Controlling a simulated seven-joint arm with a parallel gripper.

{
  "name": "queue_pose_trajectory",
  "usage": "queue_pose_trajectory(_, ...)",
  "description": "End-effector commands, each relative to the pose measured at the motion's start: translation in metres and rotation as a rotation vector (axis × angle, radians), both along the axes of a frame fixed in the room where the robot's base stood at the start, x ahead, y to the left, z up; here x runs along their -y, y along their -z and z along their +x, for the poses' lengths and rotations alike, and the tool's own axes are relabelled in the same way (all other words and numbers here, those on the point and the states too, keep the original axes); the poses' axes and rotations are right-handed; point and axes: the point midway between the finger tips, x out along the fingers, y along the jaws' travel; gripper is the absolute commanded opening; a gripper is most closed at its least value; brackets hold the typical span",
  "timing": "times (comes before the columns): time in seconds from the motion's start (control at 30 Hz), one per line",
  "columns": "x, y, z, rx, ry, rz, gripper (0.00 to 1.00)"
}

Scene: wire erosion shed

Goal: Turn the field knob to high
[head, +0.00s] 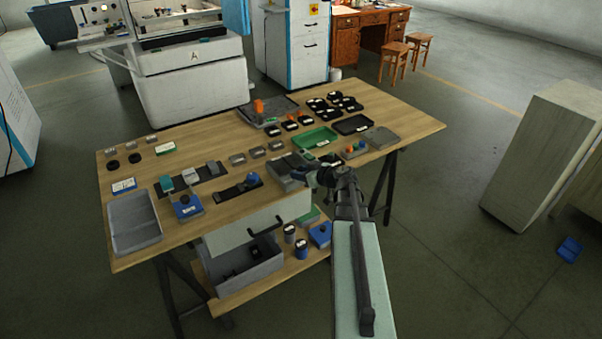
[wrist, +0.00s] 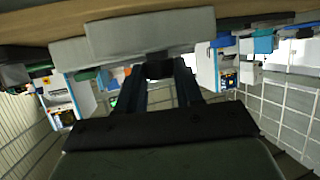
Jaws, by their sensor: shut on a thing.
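A grey box-shaped unit (head: 285,172) sits at the front edge of the table, just left of my gripper (head: 318,178). In the wrist view, which is upside down, the unit's pale grey body (wrist: 150,36) fills the top middle. A dark field knob (wrist: 159,68) projects from it, between the fingertips of my gripper (wrist: 160,76). My gripper is shut on this knob. The knob's pointer and any high or low markings cannot be read. In the head view my gripper and arm hide the knob.
The wooden table (head: 225,220) carries many small parts. A green tray (head: 315,138) and a grey block with coloured knobs (head: 354,149) stand close to my gripper. A grey bin (head: 134,222) is at the left. Open floor lies right of the table.

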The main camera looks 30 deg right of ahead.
Motion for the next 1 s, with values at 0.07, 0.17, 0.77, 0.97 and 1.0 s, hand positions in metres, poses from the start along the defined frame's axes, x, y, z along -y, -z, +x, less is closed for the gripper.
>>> queue_pose_trajectory(0.07, 0.0001, 0.0, -0.0001, 0.0, 0.001, 0.0, 0.05)
queue_pose_trajectory(0.17, -0.0005, -0.0001, -0.0004, 0.0, 0.009, 0.0, 0.05)
queue_pose_trajectory(0.77, -0.008, -0.0003, -0.0016, 0.0, 0.32, -0.001, 0.05)
queue_pose_trajectory(0.97, -0.0086, -0.0004, -0.0009, 0.002, 0.403, -0.002, 0.05)
queue_pose_trajectory(1.0, -0.009, -0.0004, -0.0007, 0.001, 0.416, -0.001, 0.05)
